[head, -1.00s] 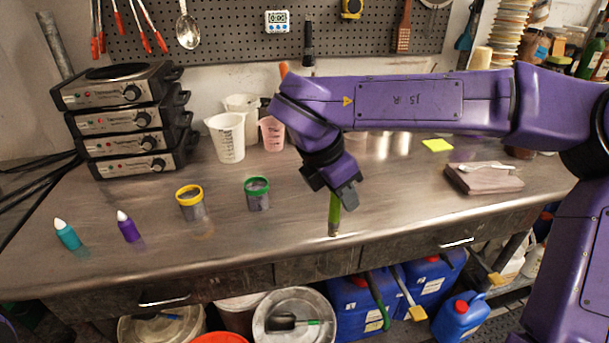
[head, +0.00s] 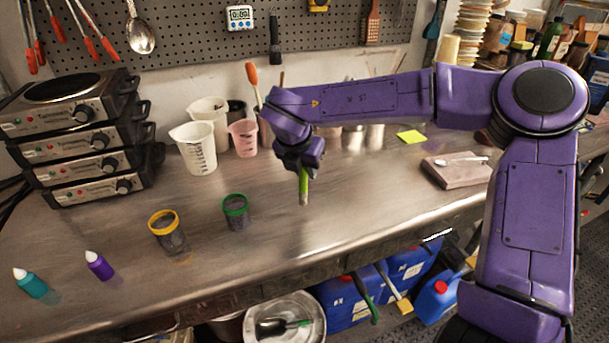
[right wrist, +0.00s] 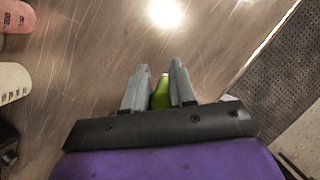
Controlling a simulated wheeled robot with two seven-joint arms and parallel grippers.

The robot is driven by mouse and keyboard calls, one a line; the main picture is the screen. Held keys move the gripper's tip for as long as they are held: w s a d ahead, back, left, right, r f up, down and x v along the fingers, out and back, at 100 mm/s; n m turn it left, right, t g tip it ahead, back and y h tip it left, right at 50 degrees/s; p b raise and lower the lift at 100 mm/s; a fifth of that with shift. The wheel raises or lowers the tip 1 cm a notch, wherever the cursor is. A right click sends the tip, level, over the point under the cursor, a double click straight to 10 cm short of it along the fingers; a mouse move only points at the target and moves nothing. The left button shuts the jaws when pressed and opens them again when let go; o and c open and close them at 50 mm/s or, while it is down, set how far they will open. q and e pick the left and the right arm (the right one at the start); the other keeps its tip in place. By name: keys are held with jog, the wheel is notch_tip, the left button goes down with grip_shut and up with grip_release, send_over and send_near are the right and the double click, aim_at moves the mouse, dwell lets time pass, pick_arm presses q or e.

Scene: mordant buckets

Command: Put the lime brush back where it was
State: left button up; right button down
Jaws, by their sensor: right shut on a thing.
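The lime brush (head: 304,188) is a green stick pointing down from my right gripper (head: 304,170). The right gripper is shut on it over the right-middle of the steel bench. I cannot tell whether the brush's lower end clears the bench top. In the right wrist view the lime brush (right wrist: 160,95) sits between the two grey fingers of the right gripper (right wrist: 160,80). My left gripper is out of view.
A green-rimmed cup (head: 235,211) and a yellow-rimmed cup (head: 167,232) stand left of the brush. White and pink measuring jugs (head: 196,147) stand behind. The bench front (head: 320,235) is clear.

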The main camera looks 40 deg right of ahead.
jog(key=f, duration=0.4)
jog(key=shift+w+d, duration=0.1)
jog(key=shift+w, duration=0.25)
jog(key=shift+s+f, duration=0.1)
jog(key=c, duration=0.9)
grip_release()
jog(key=b+v, duration=0.1)
jog(key=v, duration=1.1)
jog(key=shift+s+r, duration=0.1)
jog(key=shift+r, duration=0.15)
